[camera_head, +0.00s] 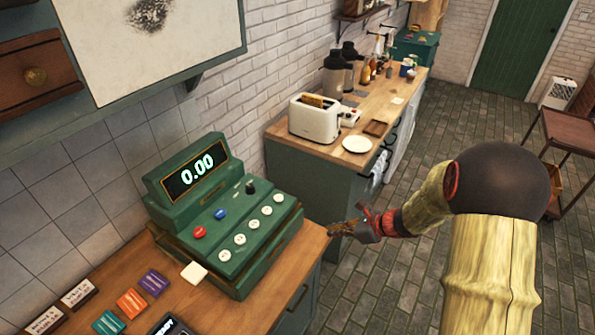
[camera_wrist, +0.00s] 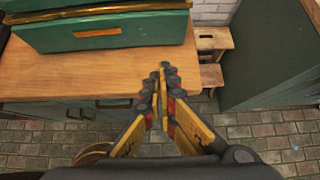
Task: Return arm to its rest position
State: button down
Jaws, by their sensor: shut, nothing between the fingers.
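My gripper (camera_head: 342,229) is at the right end of the near counter, beside the green cash register (camera_head: 225,215) and apart from it. In the wrist view my gripper (camera_wrist: 162,80) is shut, with its fingertips together and nothing held between them. The fingers show over the edge of the wooden counter top (camera_wrist: 60,78), with the floor below. My arm, with yellowish bamboo-like links and a dark round joint, reaches in from the lower right of the head view.
Coloured cards (camera_head: 132,302) and a pale block (camera_head: 194,273) lie near the register. A farther counter (camera_head: 330,155) carries a toaster (camera_head: 314,118) and a white plate (camera_head: 357,144). A wooden step stool (camera_wrist: 212,42) stands in the gap. Tiled floor (camera_head: 400,270) is open around my arm.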

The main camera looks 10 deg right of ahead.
jog(key=s+a+r+n+g+h+b, duration=0.1)
jog(key=s+a+r+n+g, duration=0.15)
jog(key=s+n, duration=0.45)
jog(key=s+a+r+n+g, duration=0.1)
jog(key=s+n+g, duration=0.2)
jog(key=s+n, duration=0.4)
jog(key=s+a+r+n+t+h+b, duration=0.2)
jog(key=s+r+n+t+h+b, duration=0.2)
jog(key=s+r+n, duration=0.8)
notch_tip(320, 180, up, 3)
jog(key=shift+s+a+r+n+h+b, duration=0.2)
jog(key=shift+s+a+n+h+b, duration=0.15)
jog(key=shift+s+h+b, duration=0.55)
jog(key=shift+w+t, duration=0.1)
jog(key=shift+t, duration=0.15)
